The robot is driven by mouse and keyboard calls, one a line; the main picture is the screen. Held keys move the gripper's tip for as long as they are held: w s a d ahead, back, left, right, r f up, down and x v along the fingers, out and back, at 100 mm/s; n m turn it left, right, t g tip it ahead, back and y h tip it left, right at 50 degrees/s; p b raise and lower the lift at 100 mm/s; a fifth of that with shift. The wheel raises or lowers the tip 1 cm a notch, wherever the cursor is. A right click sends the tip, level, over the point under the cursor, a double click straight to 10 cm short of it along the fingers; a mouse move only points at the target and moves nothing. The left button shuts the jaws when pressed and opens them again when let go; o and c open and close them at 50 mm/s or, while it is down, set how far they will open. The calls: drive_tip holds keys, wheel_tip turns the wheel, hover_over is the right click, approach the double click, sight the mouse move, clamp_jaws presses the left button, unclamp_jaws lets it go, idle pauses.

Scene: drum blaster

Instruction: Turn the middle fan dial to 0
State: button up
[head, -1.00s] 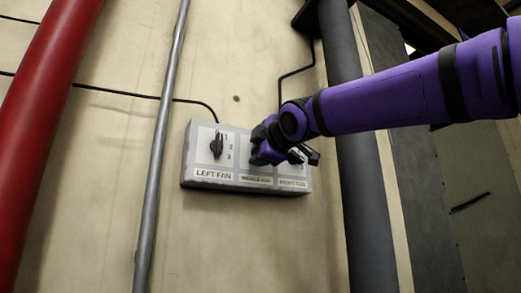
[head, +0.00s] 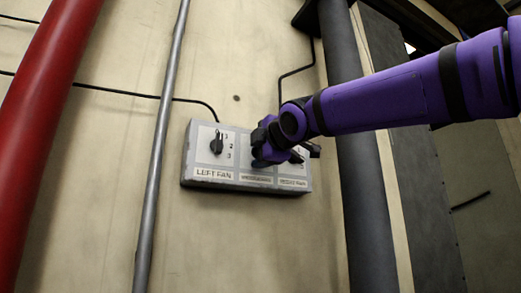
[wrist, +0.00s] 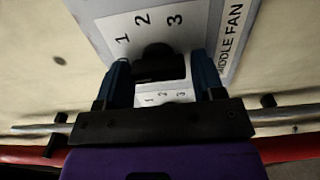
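The grey control box (head: 187,165) is on the wall in the head view, with the left, middle and right fan dials. The black middle fan dial (wrist: 158,62) shows in the wrist view, with 1, 2 and 3 beside it and the MIDDLE FAN label (wrist: 231,38). My gripper (head: 259,158) is at the middle of the box and hides this dial in the head view. In the wrist view its two blue fingers (wrist: 160,72) stand at either side of the dial, very near its edges. Whether they press on it is unclear. No 0 mark is visible.
The left fan dial (head: 216,145) is uncovered. The right fan dial is partly covered by my gripper. A thin grey pipe (head: 163,130) runs left of the box, a thick dark pipe (head: 365,215) right of it. A red pipe (head: 40,110) is at far left.

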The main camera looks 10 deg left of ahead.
drive_tip(key=shift+o, duration=0.9)
drive_tip(key=v, duration=1.1)
drive_tip(key=shift+w, duration=0.1)
drive_tip(key=s+d+f+m+g+h, duration=0.2)
drive_tip(key=d+f+m+h, duration=0.2)
drive_tip(key=d+f+m, duration=0.55)
drive_tip(key=s+d+f+m+g+h, duration=0.2)
drive_tip(key=d+f+m+h, duration=0.3)
drive_tip(key=d+f, duration=0.9)
drive_tip(key=s+d+f+m+g, duration=0.1)
drive_tip(key=s+d+f+m, duration=0.2)
drive_tip(key=s+f, duration=0.2)
drive_tip(key=s+d+f+m+g+h, duration=0.1)
drive_tip(key=s+d+f+m, duration=0.3)
drive_tip(key=f, duration=0.4)
drive_tip(key=s+d+f+m+g, duration=0.3)
drive_tip(key=s+d+f+m, duration=0.1)
drive_tip(key=f, duration=0.3)
drive_tip(key=shift+s+d+h, duration=0.25)
drive_tip(key=shift+s+h, duration=0.15)
drive_tip(key=shift+s, duration=0.5)
